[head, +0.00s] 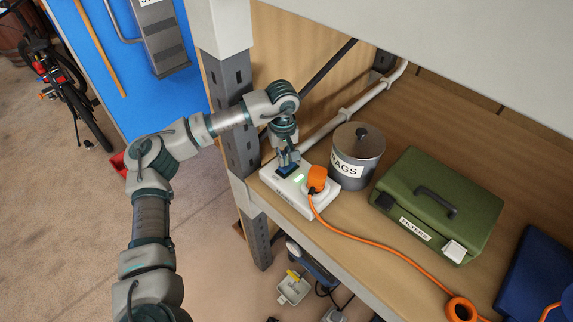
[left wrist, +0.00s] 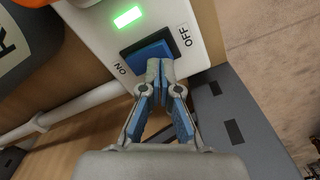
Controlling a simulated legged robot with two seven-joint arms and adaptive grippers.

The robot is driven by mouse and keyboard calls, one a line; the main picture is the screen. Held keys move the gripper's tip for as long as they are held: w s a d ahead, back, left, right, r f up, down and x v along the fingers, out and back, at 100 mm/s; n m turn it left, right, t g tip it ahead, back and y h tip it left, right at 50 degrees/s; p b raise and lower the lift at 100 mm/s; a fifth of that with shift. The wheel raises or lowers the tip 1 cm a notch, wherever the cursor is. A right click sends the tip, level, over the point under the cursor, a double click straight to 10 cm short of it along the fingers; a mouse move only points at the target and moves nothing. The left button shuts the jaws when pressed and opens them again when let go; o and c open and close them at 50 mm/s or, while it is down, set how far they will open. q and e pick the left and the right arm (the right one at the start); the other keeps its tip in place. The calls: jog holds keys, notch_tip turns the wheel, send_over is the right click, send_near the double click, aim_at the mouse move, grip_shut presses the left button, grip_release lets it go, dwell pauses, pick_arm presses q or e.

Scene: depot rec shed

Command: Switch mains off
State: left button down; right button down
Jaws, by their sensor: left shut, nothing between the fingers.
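The white mains box (head: 318,205) sits on the shelf beside the metal post. An orange plug (head: 317,179) with an orange cable is in it. Its blue rocker switch (left wrist: 146,52) lies between the words ON and OFF in the left wrist view, and a green light (left wrist: 127,16) next to it is lit. My left gripper (head: 287,163) points down at the switch. In the left wrist view its shut, empty fingertips (left wrist: 160,66) are over the OFF-side part of the rocker and hide some of it. I cannot tell whether they touch it. My right gripper is not in view.
A grey RAGS tin (head: 357,155) stands close behind the box. A green FILTERS case (head: 438,203) is to the right. The orange cable (head: 398,253) runs along the shelf front. The grey post (head: 237,125) is close to my left arm.

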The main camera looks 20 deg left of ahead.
pick_arm(q)
jog(key=shift+d+f, duration=0.25)
jog(key=shift+d, duration=0.15)
jog(key=shift+f, duration=0.1)
jog(key=shift+a+f+b, duration=0.25)
jog(key=shift+a+b, duration=0.05)
jog(key=shift+a, duration=0.05)
jog(key=shift+d+f, duration=0.2)
jog(key=shift+r, duration=0.1)
notch_tip(320, 180, up, 4)
jog(key=shift+a+f+p, duration=0.1)
jog(key=shift+f+p, duration=0.15)
jog(key=shift+p, duration=1)
jog(key=shift+r+p, duration=1.2)
jog(key=shift+r, duration=0.5)
